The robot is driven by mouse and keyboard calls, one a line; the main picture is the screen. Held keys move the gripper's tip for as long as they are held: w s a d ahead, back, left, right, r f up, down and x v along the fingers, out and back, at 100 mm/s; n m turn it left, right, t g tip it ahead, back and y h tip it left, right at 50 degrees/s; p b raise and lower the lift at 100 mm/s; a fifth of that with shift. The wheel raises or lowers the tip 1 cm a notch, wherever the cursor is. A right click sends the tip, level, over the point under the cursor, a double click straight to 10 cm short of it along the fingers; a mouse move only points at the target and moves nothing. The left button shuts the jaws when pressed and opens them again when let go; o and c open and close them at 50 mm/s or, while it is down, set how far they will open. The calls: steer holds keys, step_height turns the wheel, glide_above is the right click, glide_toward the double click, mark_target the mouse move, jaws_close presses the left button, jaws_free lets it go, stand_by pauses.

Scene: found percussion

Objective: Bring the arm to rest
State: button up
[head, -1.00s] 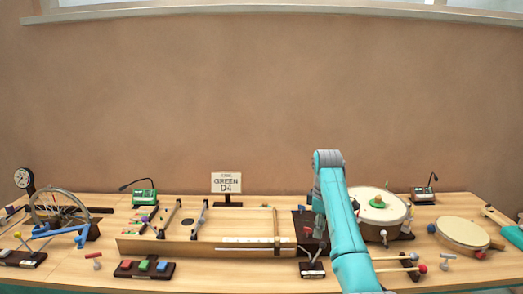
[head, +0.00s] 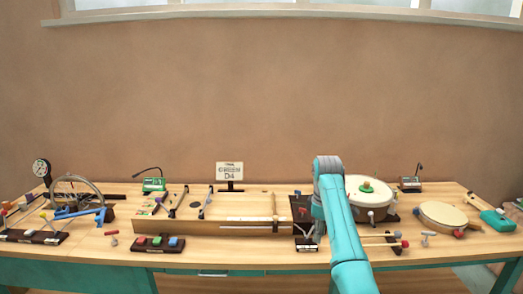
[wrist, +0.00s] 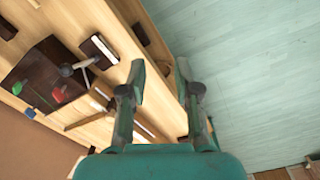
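My arm (head: 345,235) is teal with a grey joint at its top. It stands raised and bent in front of the right half of the bench in the head view. My gripper (wrist: 161,75) shows in the wrist view with its two dark fingers apart and nothing between them. Past the fingers lie the bench's edge and the pale floor. In the head view the gripper is mostly hidden by the arm.
The wooden bench (head: 205,255) carries a sign (head: 230,171), a long wooden box (head: 180,226), a drum (head: 380,187) with a green knob, a second drum (head: 443,214) and a spoked wheel (head: 75,188). Mallets (head: 385,240) lie near the front edge. Floor (wrist: 250,60) is clear beside the bench.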

steer(key=s+f+m+t, duration=0.2)
steer(key=s+f, duration=0.3)
steer(key=f, duration=0.9)
steer(key=s+f+m+t, duration=0.15)
steer(key=s+f, duration=0.25)
steer(key=f, duration=1)
steer(key=s+f+m+t, duration=0.1)
steer(key=s+f+t, duration=0.1)
steer(key=s+f, duration=0.6)
steer(key=s+f+m+t, duration=0.2)
steer(key=s+f, duration=0.1)
steer(key=s, duration=0.8)
steer(key=s+r+m+t, duration=0.1)
steer(key=s+r+t, duration=0.15)
steer(key=s, duration=0.95)
steer(key=s+r+m+t, duration=0.15)
steer(key=s+r, duration=0.25)
steer(key=s, duration=0.8)
steer(key=s+r+m+t, duration=0.1)
steer(key=s+r, duration=0.6)
steer(key=r, duration=0.4)
steer(key=s+r+m+t, duration=0.2)
steer(key=s+r, duration=0.6)
steer(key=r, duration=0.3)
